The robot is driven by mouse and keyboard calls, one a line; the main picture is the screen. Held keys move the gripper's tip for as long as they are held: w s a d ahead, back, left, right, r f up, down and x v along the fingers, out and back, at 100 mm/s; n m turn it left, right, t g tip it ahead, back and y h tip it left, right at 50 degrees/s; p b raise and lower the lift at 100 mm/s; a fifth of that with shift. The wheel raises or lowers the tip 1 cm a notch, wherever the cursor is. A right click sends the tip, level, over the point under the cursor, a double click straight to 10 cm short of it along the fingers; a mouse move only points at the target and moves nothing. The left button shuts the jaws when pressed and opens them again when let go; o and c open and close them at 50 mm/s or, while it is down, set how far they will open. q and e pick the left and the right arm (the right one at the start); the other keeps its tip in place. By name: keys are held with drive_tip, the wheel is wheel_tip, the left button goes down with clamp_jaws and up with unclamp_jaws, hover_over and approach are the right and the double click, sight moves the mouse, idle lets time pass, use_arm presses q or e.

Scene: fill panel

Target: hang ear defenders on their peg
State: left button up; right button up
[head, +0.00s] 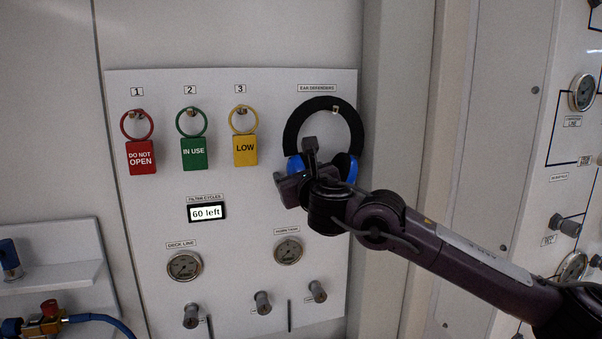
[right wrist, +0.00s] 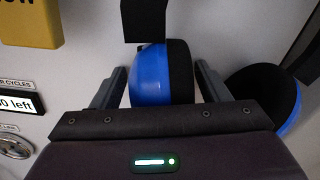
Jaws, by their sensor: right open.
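The ear defenders (head: 301,125), a black headband with blue cups, hang upright on the panel below the "EAR DEFENDERS" label. The band's top is at the small peg (head: 335,109). My right gripper (head: 294,183) is in front of the lower left cup and hides part of both cups. In the right wrist view, the blue cup (right wrist: 148,75) lies between the two open fingers of my right gripper (right wrist: 160,88), with a gap visible on each side. The other cup (right wrist: 268,92) is to the right, outside the fingers. My left gripper is out of view.
Red (head: 141,157), green (head: 194,153) and yellow (head: 245,150) tags hang left of the ear defenders. Gauges (head: 288,251) and knobs (head: 263,302) project from the panel below. A side wall with gauges (head: 582,92) stands at right. A shelf (head: 60,275) is at lower left.

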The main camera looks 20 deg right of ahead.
drive_tip(key=shift+s, duration=0.1)
drive_tip(key=shift+c, duration=0.7)
drive_tip(key=c, duration=1.1)
drive_tip(key=o, duration=1.2)
drive_tip(key=shift+o, duration=0.2)
